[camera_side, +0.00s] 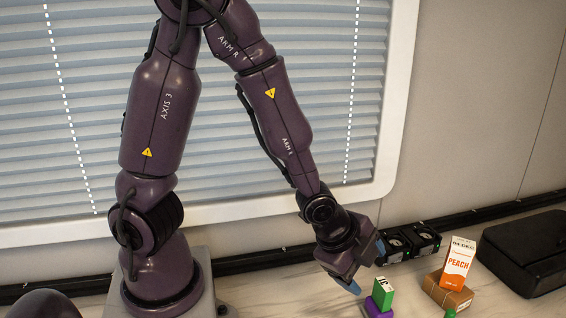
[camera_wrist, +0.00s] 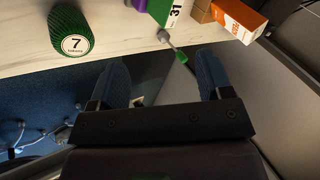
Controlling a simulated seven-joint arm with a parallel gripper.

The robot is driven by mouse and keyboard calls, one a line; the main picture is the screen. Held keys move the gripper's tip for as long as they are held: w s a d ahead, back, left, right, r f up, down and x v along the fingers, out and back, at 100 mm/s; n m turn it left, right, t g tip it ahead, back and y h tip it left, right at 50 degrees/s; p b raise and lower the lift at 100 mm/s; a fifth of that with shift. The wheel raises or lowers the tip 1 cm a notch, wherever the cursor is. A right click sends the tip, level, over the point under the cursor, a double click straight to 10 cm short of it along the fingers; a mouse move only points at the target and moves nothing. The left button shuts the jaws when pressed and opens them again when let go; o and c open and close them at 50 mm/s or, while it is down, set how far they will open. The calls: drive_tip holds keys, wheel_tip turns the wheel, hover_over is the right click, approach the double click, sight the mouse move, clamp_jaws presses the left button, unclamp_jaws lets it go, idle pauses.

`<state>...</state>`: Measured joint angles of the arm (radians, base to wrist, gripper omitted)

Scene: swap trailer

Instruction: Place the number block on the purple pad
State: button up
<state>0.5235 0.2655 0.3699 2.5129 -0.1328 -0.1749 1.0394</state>
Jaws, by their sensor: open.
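The number block (camera_side: 386,293) is green with a white face, and its white face shows 31 in the wrist view (camera_wrist: 175,12). In the side view it appears to stand on the purple pad (camera_side: 374,309), which is cut by the frame's bottom. A bit of purple (camera_wrist: 138,4) also shows beside the block in the wrist view. My gripper (camera_side: 368,267) is open, with blue fingertips, just above and left of the block. In the wrist view the space between my fingers (camera_wrist: 162,60) is empty, and the block lies beyond the tips, apart from them.
Black cassettes (camera_side: 408,242) lie behind, and a black case (camera_side: 530,255) is far right. A green number 7 cylinder (camera_wrist: 72,30) and a green-tipped grey cable (camera_wrist: 165,38) are near the table edge.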

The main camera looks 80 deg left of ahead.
drive_tip(key=s+a+r+n, duration=0.2)
drive_tip(key=s+r+n, duration=0.4)
drive_tip(key=r, duration=0.3)
drive_tip(key=s+a+r+n, duration=0.1)
drive_tip(key=s+r+n, duration=0.5)
drive_tip(key=r, duration=0.4)
drive_tip(key=shift+s+a+n+g, duration=0.3)
drive_tip(key=shift+s+a+g, duration=0.1)
drive_tip(key=shift+s, duration=0.05)
